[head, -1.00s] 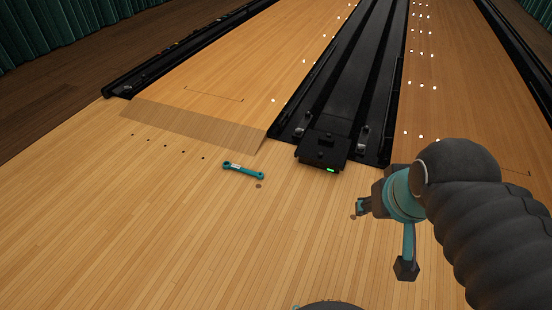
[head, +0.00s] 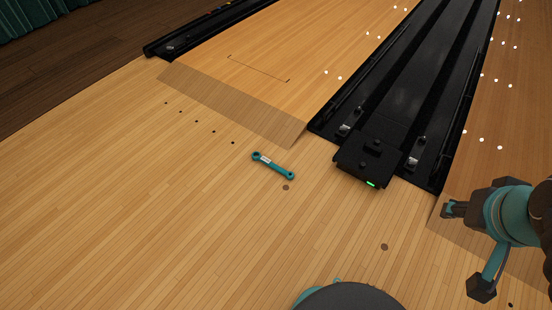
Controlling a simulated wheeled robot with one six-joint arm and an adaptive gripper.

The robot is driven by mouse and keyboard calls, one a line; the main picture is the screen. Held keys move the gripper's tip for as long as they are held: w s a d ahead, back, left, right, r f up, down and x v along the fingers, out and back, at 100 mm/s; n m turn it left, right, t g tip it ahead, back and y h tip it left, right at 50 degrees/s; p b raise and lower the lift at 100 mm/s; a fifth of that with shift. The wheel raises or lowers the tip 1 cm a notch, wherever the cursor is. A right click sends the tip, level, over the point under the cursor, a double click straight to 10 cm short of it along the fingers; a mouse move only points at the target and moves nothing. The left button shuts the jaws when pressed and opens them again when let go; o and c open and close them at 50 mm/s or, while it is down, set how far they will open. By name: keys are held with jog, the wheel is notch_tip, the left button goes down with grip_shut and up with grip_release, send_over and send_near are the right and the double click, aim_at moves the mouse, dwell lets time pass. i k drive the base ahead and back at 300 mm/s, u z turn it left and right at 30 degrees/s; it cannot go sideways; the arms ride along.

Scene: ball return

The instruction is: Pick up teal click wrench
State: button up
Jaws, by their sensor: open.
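The teal click wrench (head: 275,167) lies flat on the wooden floor near the middle of the head view, just in front of the lane's start. It has a ring-like end at each side and a pale label near its upper left end. My gripper (head: 449,209) is at the right of the view, well to the right of the wrench and apart from it. Its jaws point left, look small and dark, and hold nothing that I can see. Part of my arm is cut off by the right edge.
A black ball return unit (head: 369,158) with a green light stands right of the wrench, at the end of the black channel. A black gutter (head: 215,27) runs at the upper left. Dark dots mark the floor. The floor left of and below the wrench is clear.

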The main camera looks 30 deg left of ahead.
aim_at(290, 175)
jog(key=u, duration=0.65)
jog(key=i, duration=0.9)
jog(key=u, duration=0.85)
